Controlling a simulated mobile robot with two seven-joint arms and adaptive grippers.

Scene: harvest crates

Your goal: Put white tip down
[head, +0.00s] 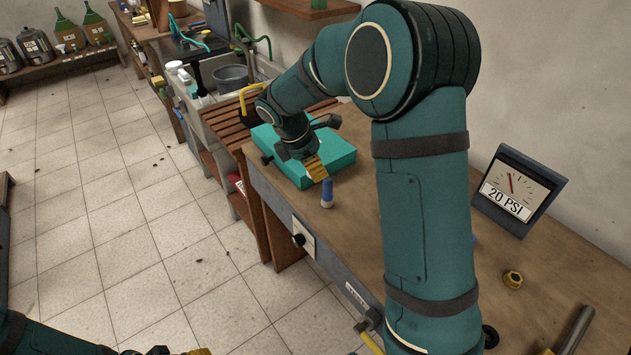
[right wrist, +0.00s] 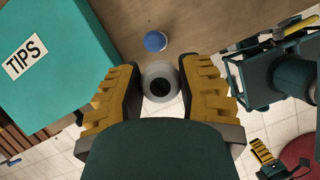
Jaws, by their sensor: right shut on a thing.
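The white tip (right wrist: 159,69) is a pale round piece with a dark hole, seen end-on in the right wrist view. My right gripper (head: 319,172) has its yellow fingers closed on its two sides, near the table's front edge. A blue piece (right wrist: 155,41) is just beyond it, over the wooden tabletop. In the head view blue and white surfaces (head: 327,194) overlap just below my right fingers; I cannot tell whether they touch. My left gripper (head: 180,352) is mostly cut off at the bottom left; its opening is unclear.
A teal box (head: 337,155) labelled TIPS stands beside my right gripper. A gauge (head: 519,191) reading 20 PSI stands at the right near a small yellow piece (head: 513,279). Bare worktop (head: 354,215) is around the tip. A sink and grey bucket (head: 231,77) are beyond.

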